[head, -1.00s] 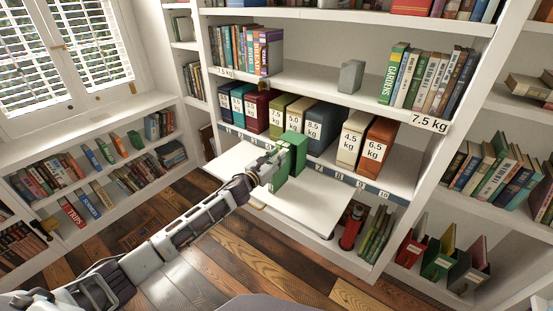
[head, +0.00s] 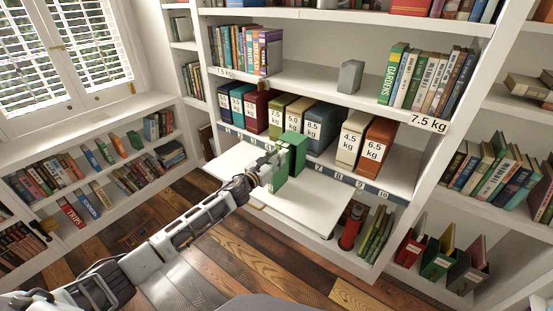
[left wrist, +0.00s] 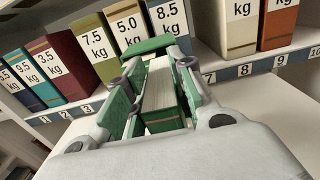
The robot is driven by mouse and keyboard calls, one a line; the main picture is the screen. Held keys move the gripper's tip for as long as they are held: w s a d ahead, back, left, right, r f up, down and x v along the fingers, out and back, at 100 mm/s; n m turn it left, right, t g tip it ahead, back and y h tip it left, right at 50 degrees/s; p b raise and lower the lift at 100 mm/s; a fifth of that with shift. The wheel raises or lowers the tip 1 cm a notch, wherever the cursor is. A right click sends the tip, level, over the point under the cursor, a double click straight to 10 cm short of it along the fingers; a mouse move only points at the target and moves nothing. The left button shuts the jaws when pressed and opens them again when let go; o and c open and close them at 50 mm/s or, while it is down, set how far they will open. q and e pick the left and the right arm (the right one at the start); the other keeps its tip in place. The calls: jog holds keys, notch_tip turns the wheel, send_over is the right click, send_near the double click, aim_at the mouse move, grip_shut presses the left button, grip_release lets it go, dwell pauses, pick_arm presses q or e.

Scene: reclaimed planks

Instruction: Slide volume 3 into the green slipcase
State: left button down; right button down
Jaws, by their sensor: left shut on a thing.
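A green block (head: 296,152) stands upright on the white pull-out board, with a second green face just in front of it. I cannot tell for sure where the green slipcase ends and volume 3 begins, and no volume number is readable. My left gripper (head: 276,160) is at the near left side of this green block. In the left wrist view its fingers (left wrist: 158,80) straddle a book with a white page block (left wrist: 164,95) between green sides, with a green band across the far end. The gripper is shut on this green book. My right gripper is out of view.
The white pull-out board (head: 305,205) is clear to the right of the green block. Behind it is a row of weight-labelled volumes, including a blue one (head: 322,125) and an orange one (head: 377,148), above numbered slots. A red object (head: 351,228) stands below the board.

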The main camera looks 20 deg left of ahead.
pick_arm(q)
jog(key=shift+w+d+r, duration=0.1)
jog(key=shift+w+d, duration=0.15)
jog(key=shift+w, duration=0.25)
dwell(0.8)
jog(key=c, duration=1.1)
grip_release()
jog(key=shift+c, duration=0.2)
jog(key=shift+s, duration=0.1)
jog(key=v, duration=1.1)
jog(key=shift+s+a, duration=0.15)
jog(key=shift+s, duration=0.2)
